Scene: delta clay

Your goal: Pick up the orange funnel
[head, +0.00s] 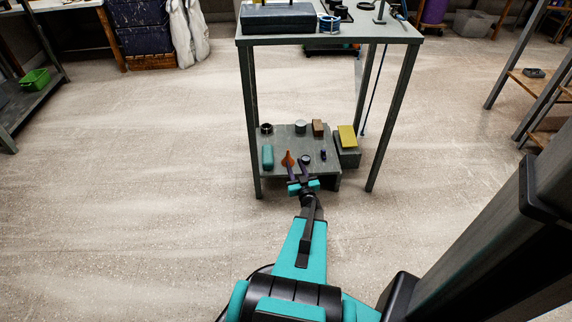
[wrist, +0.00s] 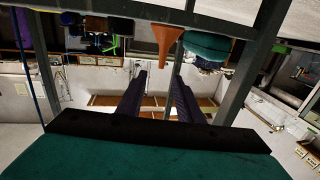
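The orange funnel (head: 288,158) stands near the front edge of the low grey shelf (head: 282,142) under a table, narrow end up in the head view. In the wrist view, which appears upside down, the funnel (wrist: 166,38) shows at the top, just beyond the fingertips. My gripper (head: 298,171) is at the shelf's front edge, close in front of the funnel. Its two dark fingers also show in the wrist view (wrist: 158,78), apart with nothing between them. A teal rounded object (head: 268,157) lies left of the funnel; in the wrist view (wrist: 206,46) it is right of it.
A small round item (head: 305,159) sits right of the funnel. A dark ring (head: 267,128), a pale cylinder (head: 300,126) and a brown block (head: 318,128) stand behind. A yellow item (head: 347,136) is at the right. The tabletop (head: 345,33) and legs frame the shelf.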

